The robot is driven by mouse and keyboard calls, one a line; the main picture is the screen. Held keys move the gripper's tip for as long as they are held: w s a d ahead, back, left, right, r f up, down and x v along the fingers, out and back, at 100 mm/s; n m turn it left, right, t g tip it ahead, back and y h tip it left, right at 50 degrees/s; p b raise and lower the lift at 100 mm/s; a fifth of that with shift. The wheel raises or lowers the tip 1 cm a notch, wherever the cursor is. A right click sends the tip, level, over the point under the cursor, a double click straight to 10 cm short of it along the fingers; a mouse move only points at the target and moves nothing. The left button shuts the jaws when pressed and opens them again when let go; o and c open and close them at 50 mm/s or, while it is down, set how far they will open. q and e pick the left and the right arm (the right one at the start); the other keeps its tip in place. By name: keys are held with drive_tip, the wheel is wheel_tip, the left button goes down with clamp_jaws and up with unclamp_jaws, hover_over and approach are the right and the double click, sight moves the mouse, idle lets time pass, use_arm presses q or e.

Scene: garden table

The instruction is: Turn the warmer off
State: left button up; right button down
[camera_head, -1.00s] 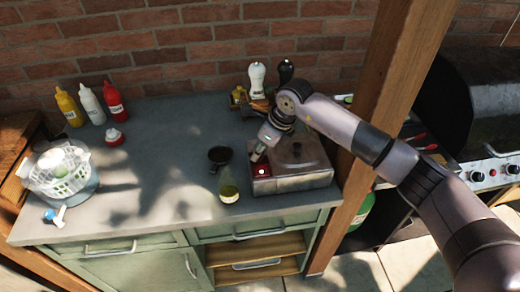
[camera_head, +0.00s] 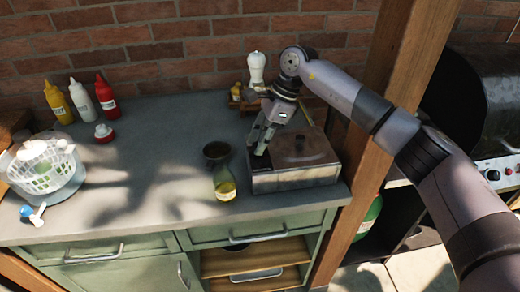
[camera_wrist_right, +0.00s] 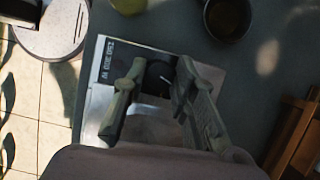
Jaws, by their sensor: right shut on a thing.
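The warmer (camera_head: 300,178) is a grey metal box with a lidded top, standing at the right end of the counter. My right gripper (camera_head: 262,150) reaches down onto its left part. In the right wrist view, the two fingers of my right gripper (camera_wrist_right: 157,88) close around a round dark knob (camera_wrist_right: 158,74) with a light pointer line. The fingers hide part of the knob and panel. My left gripper is not in view.
A bottle of yellowish liquid (camera_head: 224,183) and a dark bowl (camera_head: 216,151) stand close left of the warmer. A white grinder (camera_head: 257,68) stands behind. A wooden post (camera_head: 385,110) rises at right. The counter's middle is clear.

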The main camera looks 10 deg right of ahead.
drive_tip(key=shift+w+n+g+b, duration=0.15)
drive_tip(key=shift+n+g+b, duration=0.6)
drive_tip(key=shift+n, duration=1.25)
drive_tip(key=shift+r, duration=0.1)
drive_tip(key=shift+h, duration=0.3)
drive_tip(key=c, duration=1.3)
unclamp_jaws()
drive_tip(key=shift+c, duration=0.2)
drive_tip(key=v, duration=1.2)
